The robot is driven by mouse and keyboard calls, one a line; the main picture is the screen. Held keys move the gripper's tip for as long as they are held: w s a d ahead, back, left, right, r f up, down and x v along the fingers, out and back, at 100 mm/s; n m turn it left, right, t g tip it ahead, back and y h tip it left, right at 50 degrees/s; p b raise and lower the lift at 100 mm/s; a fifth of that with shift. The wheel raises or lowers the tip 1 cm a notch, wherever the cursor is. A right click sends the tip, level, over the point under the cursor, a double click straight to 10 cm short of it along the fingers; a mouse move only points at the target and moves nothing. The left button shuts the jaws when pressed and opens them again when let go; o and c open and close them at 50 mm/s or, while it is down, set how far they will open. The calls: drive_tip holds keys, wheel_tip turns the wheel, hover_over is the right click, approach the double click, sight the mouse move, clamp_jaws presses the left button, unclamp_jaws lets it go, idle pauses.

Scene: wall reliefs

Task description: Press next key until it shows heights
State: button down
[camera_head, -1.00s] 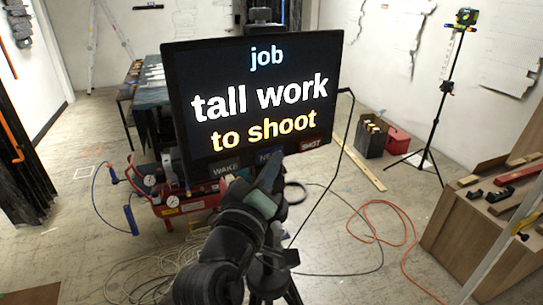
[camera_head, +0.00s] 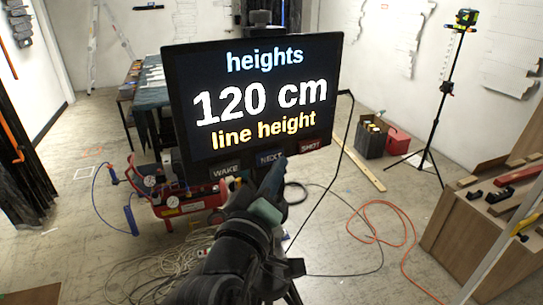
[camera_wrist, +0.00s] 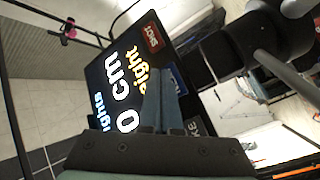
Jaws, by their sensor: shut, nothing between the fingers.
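The black screen (camera_head: 182,110) shows "heights" on top, "120 cm" in large white letters and "line height" in yellow. Under the text is a row of keys: grey WAKE (camera_head: 225,172), dark blue NEXT (camera_head: 270,158) and red SHOT (camera_head: 310,147). My gripper (camera_head: 273,174) is shut and empty, with its tips just below the NEXT key in the head view. In the wrist view, my fingers (camera_wrist: 161,88) lie in front of the screen (camera_wrist: 98,78) and partly cover the blue key (camera_wrist: 178,78). I cannot tell whether they touch it.
A red compressor (camera_head: 185,205) stands on the floor left of the screen. An orange hose (camera_head: 375,225) and pale cables lie on the floor. A wooden bench with tools (camera_head: 455,235) is at the right, and a tripod with a laser (camera_head: 436,130) stands behind it.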

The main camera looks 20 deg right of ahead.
drive_tip(key=shift+s, duration=0.1)
drive_tip(key=shift+s+d+p, duration=0.2)
drive_tip(key=shift+s+p, duration=0.05)
drive_tip(key=shift+s, duration=0.95)
drive_tip(key=shift+s+d+p, duration=0.2)
drive_tip(key=shift+s, duration=0.95)
drive_tip(key=s+a+r+m+t+y+b, duration=0.1)
drive_tip(key=s+a+r+t+y, duration=0.2)
drive_tip(key=r, duration=0.6)
drive_tip(key=s+a+r+t+y+b, duration=0.2)
drive_tip(key=s+a+r+t+y, duration=0.2)
drive_tip(key=a+r, duration=0.3)
drive_tip(key=s+a+r+m+t+y+b, duration=0.1)
drive_tip(key=s+a+r+t+y, duration=0.2)
drive_tip(key=r, duration=0.8)
drive_tip(key=shift+s+a+m+t+y+b, duration=0.15)
drive_tip(key=shift+a+m+t+y+b, duration=0.3)
drive_tip(key=shift+a+t, duration=0.65)
